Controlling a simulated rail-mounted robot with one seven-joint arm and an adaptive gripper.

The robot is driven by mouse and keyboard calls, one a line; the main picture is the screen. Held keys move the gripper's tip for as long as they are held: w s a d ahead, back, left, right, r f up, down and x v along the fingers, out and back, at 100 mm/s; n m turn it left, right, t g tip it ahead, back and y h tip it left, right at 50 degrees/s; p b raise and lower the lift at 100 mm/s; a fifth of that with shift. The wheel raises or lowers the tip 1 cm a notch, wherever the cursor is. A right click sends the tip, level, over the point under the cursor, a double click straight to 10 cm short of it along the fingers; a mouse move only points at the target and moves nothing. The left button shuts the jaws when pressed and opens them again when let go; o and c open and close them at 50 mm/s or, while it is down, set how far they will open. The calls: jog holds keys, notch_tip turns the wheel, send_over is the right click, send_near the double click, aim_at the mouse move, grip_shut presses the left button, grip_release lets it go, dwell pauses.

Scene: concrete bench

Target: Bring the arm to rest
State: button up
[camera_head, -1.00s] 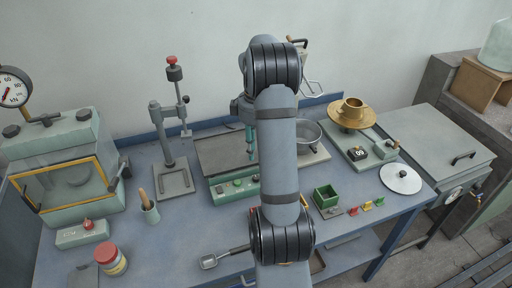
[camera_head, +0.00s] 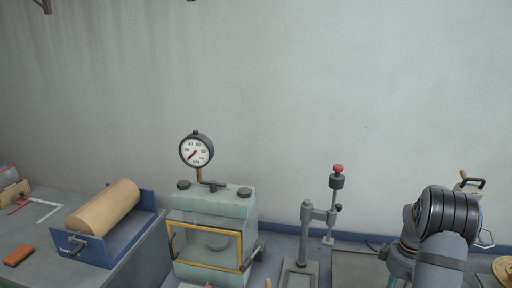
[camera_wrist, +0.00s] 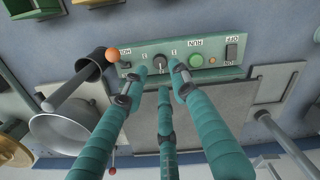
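My arm stands at the lower right of the head view, with the teal part of my gripper (camera_head: 396,266) partly showing beside the dark joint. I cannot tell the exact gap between the tips and the panel.
In the head view, a green chamber with a yellow-framed door (camera_head: 208,244), a gauge (camera_head: 196,150) and a grey press stand (camera_head: 305,240) are left of my arm. A blue tray (camera_head: 98,250) holds a tan roll (camera_head: 103,207). A metal pan (camera_wrist: 60,132) is near the fingers.

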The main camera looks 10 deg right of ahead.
notch_tip(320, 180, down, 6)
jog(key=shift+r, duration=0.15)
dwell(0.4)
